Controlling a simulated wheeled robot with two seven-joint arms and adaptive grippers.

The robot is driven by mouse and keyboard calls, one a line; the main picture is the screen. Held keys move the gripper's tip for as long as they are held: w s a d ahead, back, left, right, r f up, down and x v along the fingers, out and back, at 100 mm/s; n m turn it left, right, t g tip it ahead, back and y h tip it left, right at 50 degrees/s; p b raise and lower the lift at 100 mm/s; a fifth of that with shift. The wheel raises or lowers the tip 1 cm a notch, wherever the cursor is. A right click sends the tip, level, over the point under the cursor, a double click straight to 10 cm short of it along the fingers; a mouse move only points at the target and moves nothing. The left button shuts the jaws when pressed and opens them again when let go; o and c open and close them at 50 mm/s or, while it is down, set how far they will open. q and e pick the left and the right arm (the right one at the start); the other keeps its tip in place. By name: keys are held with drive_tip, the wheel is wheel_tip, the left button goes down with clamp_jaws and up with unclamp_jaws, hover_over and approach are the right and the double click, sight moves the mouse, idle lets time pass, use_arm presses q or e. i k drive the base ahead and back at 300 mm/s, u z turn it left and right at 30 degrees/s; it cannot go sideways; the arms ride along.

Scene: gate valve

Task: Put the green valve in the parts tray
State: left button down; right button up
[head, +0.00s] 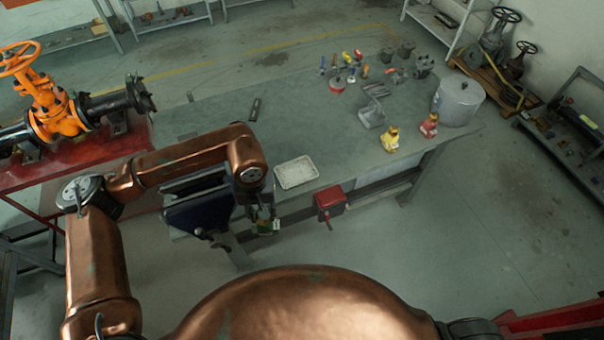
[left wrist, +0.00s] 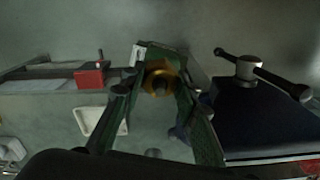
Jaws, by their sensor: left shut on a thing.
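My left gripper (head: 262,214) is shut on the green valve (head: 264,226) and holds it near the bench's front edge, left of the parts tray. In the left wrist view the green valve (left wrist: 143,70) shows a brass-coloured ring, with the fingers of my left gripper (left wrist: 160,115) on both sides. The parts tray (head: 296,172) is a pale, shallow rectangular tray on the bench; its inside looks empty. It also shows in the left wrist view (left wrist: 84,118), partly hidden behind a finger. My right gripper is not in view.
A dark blue vise (head: 200,212) is mounted at the bench edge, close left of my gripper. A red box (head: 330,203) with a handle is on the bench front. A yellow valve (head: 390,140) and red valve (head: 429,126) stand farther right.

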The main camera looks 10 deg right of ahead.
sight(296, 175)
drive_tip(key=z, duration=3.5)
drive_tip(key=k, duration=1.15)
drive_tip(key=u, duration=1.8)
drive_tip(key=i, duration=1)
